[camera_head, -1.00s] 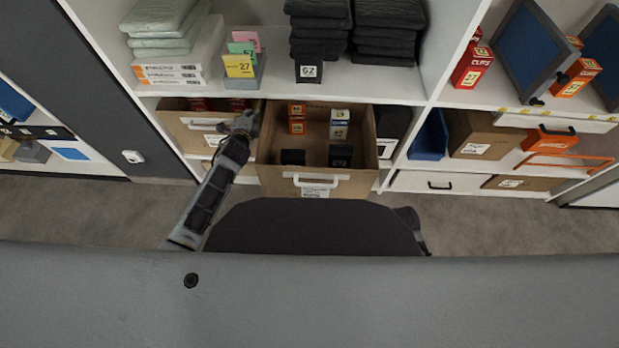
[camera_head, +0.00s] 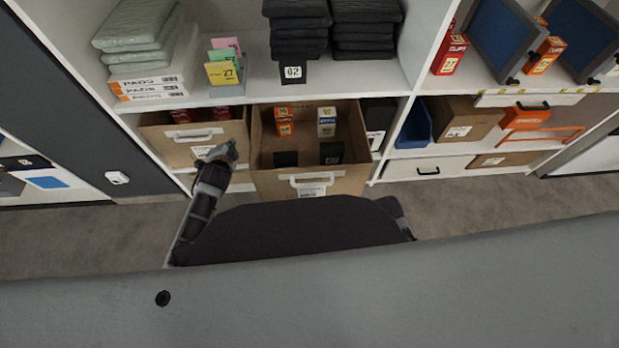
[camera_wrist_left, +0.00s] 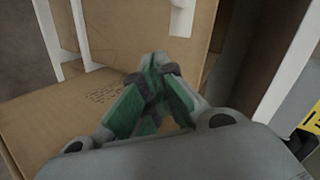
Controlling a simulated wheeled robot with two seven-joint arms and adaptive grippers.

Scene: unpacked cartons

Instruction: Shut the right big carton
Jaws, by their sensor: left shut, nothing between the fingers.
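The right big carton (camera_head: 268,184) is a brown cardboard drawer with a white front handle (camera_head: 312,179). It stands pulled out of the lower shelf, and its open top shows small orange, white and black boxes inside. My left gripper (camera_head: 229,152) is shut and empty, just left of this carton's front and before the left big carton (camera_head: 170,155). In the left wrist view its green fingertips (camera_wrist_left: 152,85) meet in front of brown cardboard; whether they touch it I cannot tell. My right gripper is not in view.
The left carton holds red boxes and sits further in. A black box (camera_head: 377,120) and a blue bin (camera_head: 414,124) are right of the open carton. Above is a white shelf (camera_head: 255,92) with folded dark stacks. Grey floor (camera_head: 480,205) is clear in front.

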